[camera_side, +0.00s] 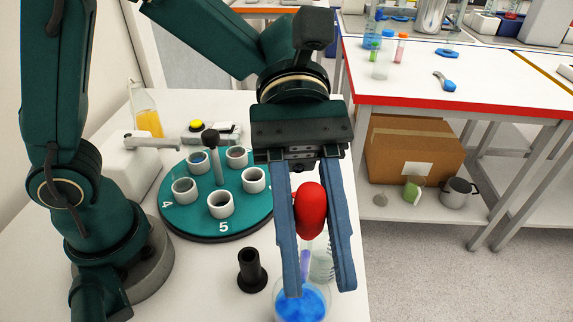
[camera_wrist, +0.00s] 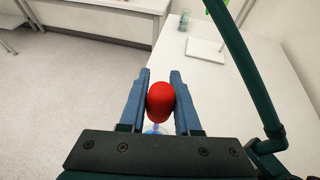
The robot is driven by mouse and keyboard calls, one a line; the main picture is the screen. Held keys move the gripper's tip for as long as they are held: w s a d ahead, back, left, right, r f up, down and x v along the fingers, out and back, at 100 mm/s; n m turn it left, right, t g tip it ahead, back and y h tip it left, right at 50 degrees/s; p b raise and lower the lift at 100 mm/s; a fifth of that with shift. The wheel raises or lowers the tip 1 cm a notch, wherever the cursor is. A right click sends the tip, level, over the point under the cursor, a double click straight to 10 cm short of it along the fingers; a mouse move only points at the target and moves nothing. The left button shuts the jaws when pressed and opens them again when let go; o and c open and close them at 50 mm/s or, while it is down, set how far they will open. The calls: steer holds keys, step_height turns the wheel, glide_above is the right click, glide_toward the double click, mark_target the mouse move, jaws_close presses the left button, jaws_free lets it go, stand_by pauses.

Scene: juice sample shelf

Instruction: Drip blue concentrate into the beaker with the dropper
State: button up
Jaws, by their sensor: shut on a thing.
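My gripper (camera_side: 322,285) is shut on the red rubber bulb of the dropper (camera_side: 311,211). The dropper hangs roughly upright, with a bluish-purple tube below the bulb. The beaker with blue liquid (camera_side: 301,303) stands on the white table at the bottom edge of the side view. The dropper's tube is over or in the beaker; I cannot tell which, as a finger covers part of it. In the wrist view the red bulb (camera_wrist: 160,102) sits between the fingers, and a bit of blue (camera_wrist: 154,129) shows beneath it.
A teal carousel (camera_side: 190,225) with several white cups stands left of my gripper. A black holder (camera_side: 252,270) stands in front of it. Behind the beaker is a clear glass vessel (camera_side: 321,264). A bottle of orange juice (camera_side: 148,118) stands at the back left.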

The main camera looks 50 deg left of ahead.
steer(key=shift+s+r, duration=0.1)
steer(key=shift+r, duration=0.2)
steer(key=shift+a+r, duration=0.1)
steer(key=shift+r, duration=0.1)
steer(key=w+a+f, duration=0.3)
steer(key=w+f, duration=0.2)
steer(key=w, duration=0.3)
steer(key=shift+w+a+f, duration=0.15)
steer(key=shift+a+f, duration=0.05)
steer(key=shift+a, duration=0.2)
jaws_close()
stand_by(2.3)
